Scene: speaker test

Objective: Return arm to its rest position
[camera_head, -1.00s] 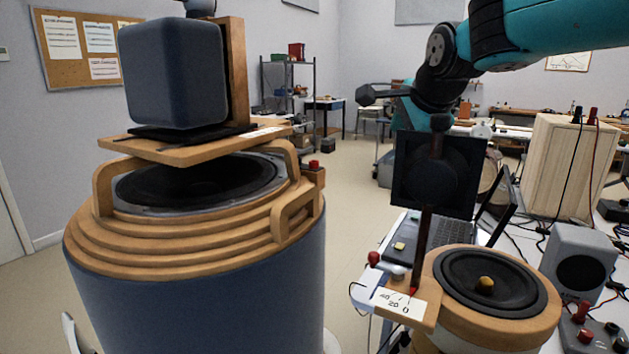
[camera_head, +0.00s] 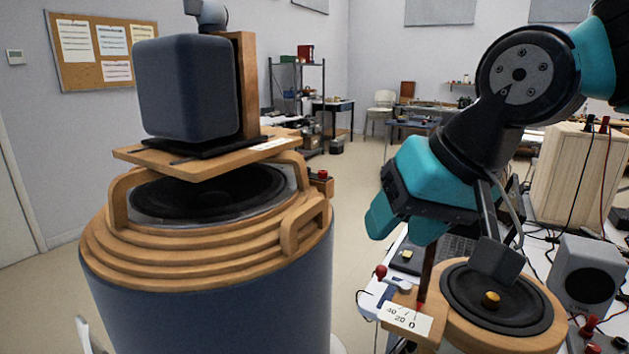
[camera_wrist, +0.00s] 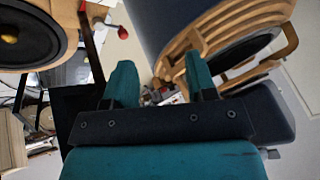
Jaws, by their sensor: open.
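My gripper (camera_head: 402,222) is teal and black and hangs from my bent arm at the right of the head view. It points down and to the left, in front of the bench and laptop. In the wrist view its two teal fingers (camera_wrist: 160,85) stand well apart with nothing between them. It appears empty. A round wooden speaker (camera_head: 548,325) with a black cone stands on the bench below and right of the gripper. My gripper and wrist hide much of the laptop (camera_head: 455,248).
A large drum-shaped speaker (camera_head: 215,310) with wooden rings and handles stands at left, carrying a dark cube speaker (camera_head: 187,90) on a wooden board. A grey box speaker (camera_head: 583,272) and a pale wooden box (camera_head: 575,180) are on the right. Open floor lies between drum and bench.

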